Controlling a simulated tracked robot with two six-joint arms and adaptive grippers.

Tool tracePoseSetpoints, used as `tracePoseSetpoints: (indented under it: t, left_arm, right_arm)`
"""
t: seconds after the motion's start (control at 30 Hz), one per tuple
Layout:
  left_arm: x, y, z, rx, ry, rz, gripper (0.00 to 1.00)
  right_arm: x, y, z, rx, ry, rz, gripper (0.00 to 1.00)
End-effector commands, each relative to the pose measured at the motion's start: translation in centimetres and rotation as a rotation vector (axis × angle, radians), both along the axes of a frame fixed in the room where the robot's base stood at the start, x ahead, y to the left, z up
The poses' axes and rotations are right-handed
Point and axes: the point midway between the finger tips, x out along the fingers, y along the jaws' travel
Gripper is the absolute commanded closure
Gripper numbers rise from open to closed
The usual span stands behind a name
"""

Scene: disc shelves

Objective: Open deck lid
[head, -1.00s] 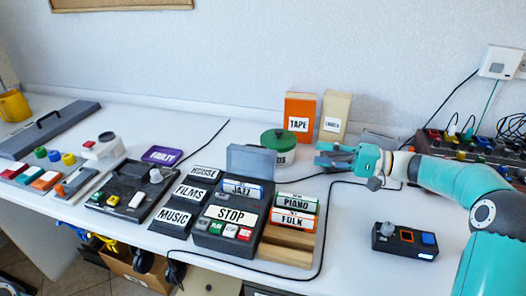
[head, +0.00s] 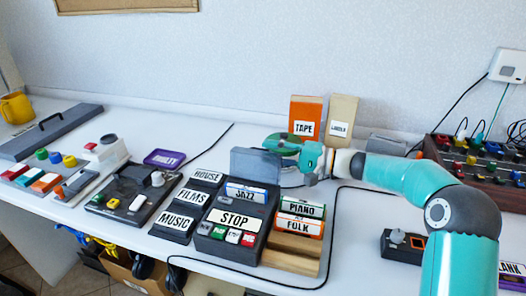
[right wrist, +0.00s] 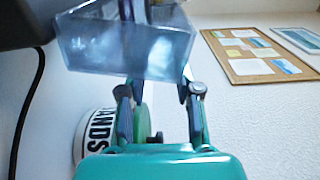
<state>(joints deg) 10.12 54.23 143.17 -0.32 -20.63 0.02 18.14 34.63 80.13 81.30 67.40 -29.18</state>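The black deck (head: 228,245) labelled STOP stands mid-table with several coloured buttons along its front. Its translucent grey lid (head: 254,164) stands raised at the back of the deck, above a tape marked JAZZ (head: 245,193). My right gripper (head: 279,146) is just behind and right of the lid. In the right wrist view the lid (right wrist: 125,48) is large and close, just beyond the fingertips of my right gripper (right wrist: 158,92). The fingers are apart with nothing clearly between them; whether one touches the lid cannot be told. My left gripper is not in view.
Tapes marked PIANO (head: 301,208) and FOLK (head: 298,226) lie in a wooden rack (head: 290,256) right of the deck. A white tin (right wrist: 93,138) is beside my right gripper. The orange TAPE box (head: 305,110) stands behind. A black cable runs around the rack.

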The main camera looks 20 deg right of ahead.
Motion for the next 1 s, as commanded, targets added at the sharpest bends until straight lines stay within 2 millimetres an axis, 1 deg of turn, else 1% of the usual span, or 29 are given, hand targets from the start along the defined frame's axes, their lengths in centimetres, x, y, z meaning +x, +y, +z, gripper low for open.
tracePoseSetpoints:
  t: [0.03,0.2,0.53,0.73,1.0]
  left_arm:
    - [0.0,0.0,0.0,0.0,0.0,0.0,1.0]
    - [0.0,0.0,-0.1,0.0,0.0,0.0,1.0]
    - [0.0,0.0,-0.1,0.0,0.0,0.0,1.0]
    - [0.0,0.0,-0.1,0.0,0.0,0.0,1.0]
    - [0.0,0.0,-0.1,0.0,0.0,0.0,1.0]
  right_arm:
    - [0.4,0.6,0.0,0.0,-0.001,0.002,0.67]
    - [1.2,1.7,0.0,0.001,0.0,0.0,0.67]
    - [1.3,1.9,0.0,0.001,-0.001,-0.001,0.67]
    - [1.3,1.9,0.0,0.001,-0.001,-0.001,1.0]
    - [1.3,1.9,-0.1,0.0,0.001,-0.001,1.0]
